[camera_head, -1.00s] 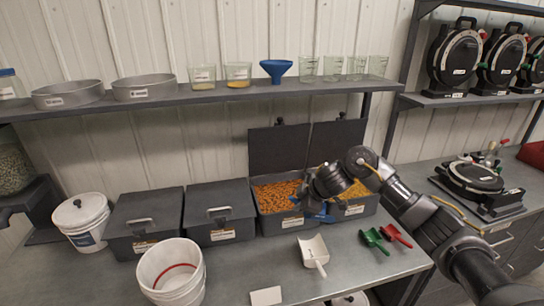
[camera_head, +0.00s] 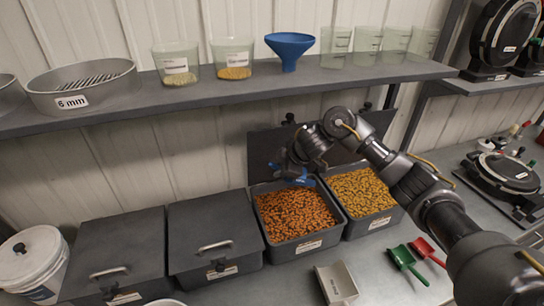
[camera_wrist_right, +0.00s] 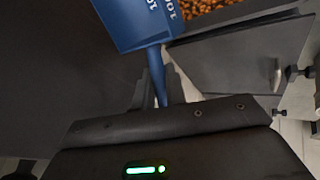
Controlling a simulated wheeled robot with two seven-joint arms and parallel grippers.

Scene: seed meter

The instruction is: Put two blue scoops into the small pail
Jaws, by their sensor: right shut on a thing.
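My right gripper (camera_head: 292,170) is shut on the handle of a blue scoop (camera_head: 293,175). In the head view it is over the back part of the open bin of orange seed (camera_head: 300,247). The right wrist view shows the scoop (camera_wrist_right: 140,25) close up, with its printed side towards the camera and its handle between the fingers (camera_wrist_right: 157,92). I cannot see whether seed is in it. Only a sliver of the open white pail's rim (camera_head: 166,302) shows at the bottom edge. My left gripper is out of view.
An open bin of yellow seed (camera_head: 363,199) stands to the right, and two lidded dark bins (camera_head: 210,235) to the left. White, green (camera_head: 404,260) and red scoops lie in front. A shelf (camera_head: 240,93) with beakers and a blue funnel (camera_head: 289,48) runs above.

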